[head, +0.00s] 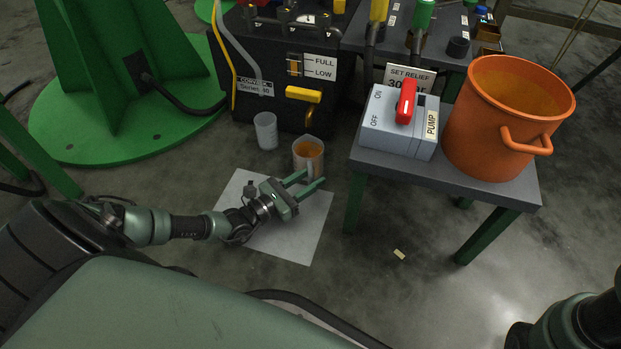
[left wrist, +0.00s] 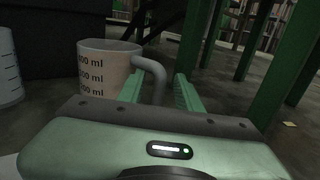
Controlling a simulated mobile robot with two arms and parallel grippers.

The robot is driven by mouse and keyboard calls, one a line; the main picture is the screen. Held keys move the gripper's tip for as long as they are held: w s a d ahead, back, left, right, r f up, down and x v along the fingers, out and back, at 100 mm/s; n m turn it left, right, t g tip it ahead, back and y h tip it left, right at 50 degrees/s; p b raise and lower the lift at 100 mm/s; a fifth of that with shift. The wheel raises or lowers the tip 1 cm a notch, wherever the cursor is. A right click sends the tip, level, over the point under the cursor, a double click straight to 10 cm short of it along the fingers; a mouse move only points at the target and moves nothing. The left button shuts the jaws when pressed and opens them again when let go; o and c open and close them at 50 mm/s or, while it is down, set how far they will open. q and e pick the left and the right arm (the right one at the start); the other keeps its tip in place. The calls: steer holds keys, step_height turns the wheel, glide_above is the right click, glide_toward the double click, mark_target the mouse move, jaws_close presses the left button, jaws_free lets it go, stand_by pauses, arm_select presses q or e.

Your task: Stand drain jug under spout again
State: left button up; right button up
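The drain jug (head: 308,158) is a pale jug with amber liquid inside. It stands upright on the floor in front of the black tank, near the far edge of a white sheet. In the left wrist view the jug (left wrist: 105,68) shows ml marks and a grey handle (left wrist: 157,75). A yellow lever (head: 303,95) sits low on the tank front, behind the jug; I cannot make out the spout clearly. My left gripper (head: 306,184) is open, its green fingers spread either side of the handle, in front of the jug. My right gripper is out of view.
A clear measuring beaker (head: 265,130) stands left of the jug. The white sheet (head: 290,240) lies under my left wrist. To the right, a low table (head: 465,185) bears a pump switch box (head: 385,135) and an orange pot (head: 495,130). The black tank (head: 262,65) stands behind.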

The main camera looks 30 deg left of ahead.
arm_select(q)
steer(key=p+v, duration=0.4)
steer(key=v, duration=0.6)
steer(key=shift+s+a+r, duration=0.15)
steer(key=shift+s, duration=0.25)
steer(key=shift+s+a, duration=0.2)
steer(key=shift+s, duration=0.35)
